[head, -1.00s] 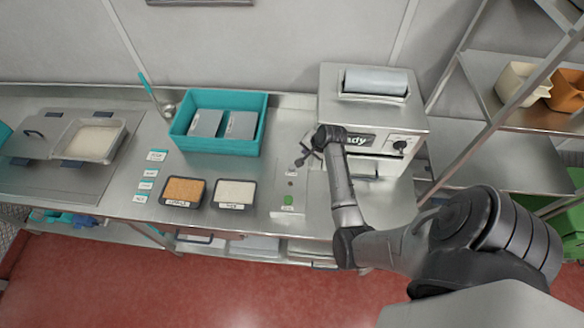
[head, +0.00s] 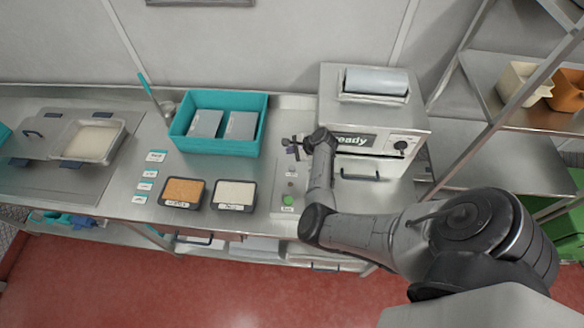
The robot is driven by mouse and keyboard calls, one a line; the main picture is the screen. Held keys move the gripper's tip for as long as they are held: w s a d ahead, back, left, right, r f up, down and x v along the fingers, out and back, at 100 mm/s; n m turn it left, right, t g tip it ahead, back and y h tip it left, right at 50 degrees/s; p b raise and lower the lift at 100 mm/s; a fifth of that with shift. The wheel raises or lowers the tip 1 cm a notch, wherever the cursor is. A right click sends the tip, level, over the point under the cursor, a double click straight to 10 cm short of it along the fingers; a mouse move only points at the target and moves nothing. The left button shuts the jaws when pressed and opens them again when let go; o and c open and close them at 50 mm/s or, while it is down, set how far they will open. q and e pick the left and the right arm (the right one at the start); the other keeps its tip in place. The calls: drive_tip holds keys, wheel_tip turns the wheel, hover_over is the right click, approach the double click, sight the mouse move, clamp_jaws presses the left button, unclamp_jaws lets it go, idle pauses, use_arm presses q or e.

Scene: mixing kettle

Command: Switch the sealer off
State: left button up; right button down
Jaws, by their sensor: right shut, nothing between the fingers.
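The sealer (head: 368,110) is a steel box on the counter at centre right, with a film roll on top. Its front has a lit display reading "ready" (head: 355,140) and a dark knob (head: 401,145) on a pale plate to the right. My right gripper (head: 291,148) is shut and empty, to the left of the sealer's front and apart from the knob. My left gripper is not in view.
A teal bin (head: 187,142) with two grey packs stands left of my right gripper. Trays of brown (head: 184,190) and white (head: 235,194) contents sit at the front. A drawer handle (head: 360,176) sticks out below the display. A rack post (head: 478,130) stands right of the sealer.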

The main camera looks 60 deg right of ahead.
drive_tip(key=f+b, duration=0.1)
drive_tip(key=b, duration=0.6)
hover_over(292, 169)
wheel_tip(292, 169, down, 6)
drive_tip(key=shift+r, duration=0.1)
drive_tip(key=shift+f+b, duration=0.5)
drive_tip(key=shift+f, duration=0.45)
idle(0.3)
idle(0.7)
drive_tip(key=shift+f, duration=0.15)
